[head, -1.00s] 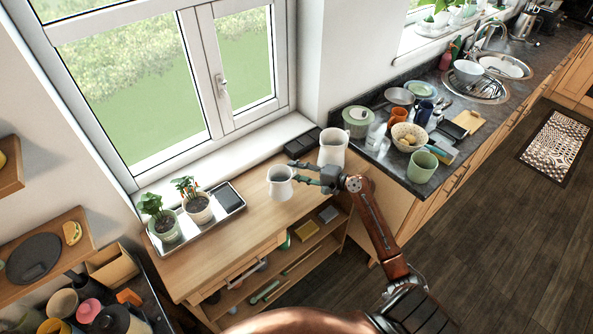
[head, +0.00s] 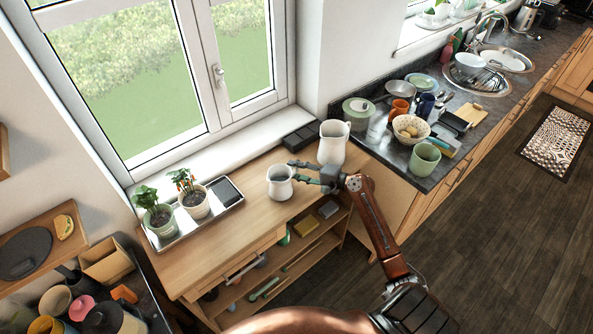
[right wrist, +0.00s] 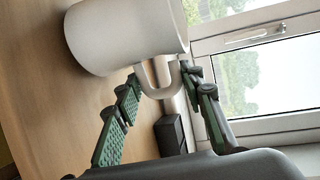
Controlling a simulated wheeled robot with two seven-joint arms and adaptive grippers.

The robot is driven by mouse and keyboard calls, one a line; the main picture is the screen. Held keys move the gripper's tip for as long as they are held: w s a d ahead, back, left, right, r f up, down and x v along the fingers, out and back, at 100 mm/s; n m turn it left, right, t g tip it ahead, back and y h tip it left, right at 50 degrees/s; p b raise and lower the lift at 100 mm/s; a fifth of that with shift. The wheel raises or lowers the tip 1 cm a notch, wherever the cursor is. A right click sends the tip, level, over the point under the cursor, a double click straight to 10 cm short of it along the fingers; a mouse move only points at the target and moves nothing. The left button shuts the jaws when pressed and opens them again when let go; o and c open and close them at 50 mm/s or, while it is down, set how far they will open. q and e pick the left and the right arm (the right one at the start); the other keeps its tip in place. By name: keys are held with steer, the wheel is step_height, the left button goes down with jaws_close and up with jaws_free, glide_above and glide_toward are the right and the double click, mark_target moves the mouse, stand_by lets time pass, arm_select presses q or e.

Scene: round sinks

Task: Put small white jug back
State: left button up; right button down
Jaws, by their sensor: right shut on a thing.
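The small white jug (head: 280,185) is upright at the wooden sideboard top, in front of the window. My right gripper (head: 299,171) comes from the right and is shut on the jug's handle. In the right wrist view the jug's body (right wrist: 115,35) fills the upper left, and its handle (right wrist: 150,82) lies between the two green-padded fingers. I cannot tell whether the jug's base touches the wood. A larger white jug (head: 333,142) stands behind and to the right. My left gripper is not in view.
A tray (head: 212,213) with two potted plants stands left on the sideboard (head: 250,222). Dark boxes (head: 302,138) lie by the window sill. The dark counter (head: 395,163) at right holds a bowl, cups and a green mug. Bare wood lies between tray and small jug.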

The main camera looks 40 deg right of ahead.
steer(key=shift+f+b, duration=0.3)
steer(key=shift+f, duration=0.15)
steer(key=c, duration=1.2)
jaws_free()
steer(key=shift+f, duration=0.1)
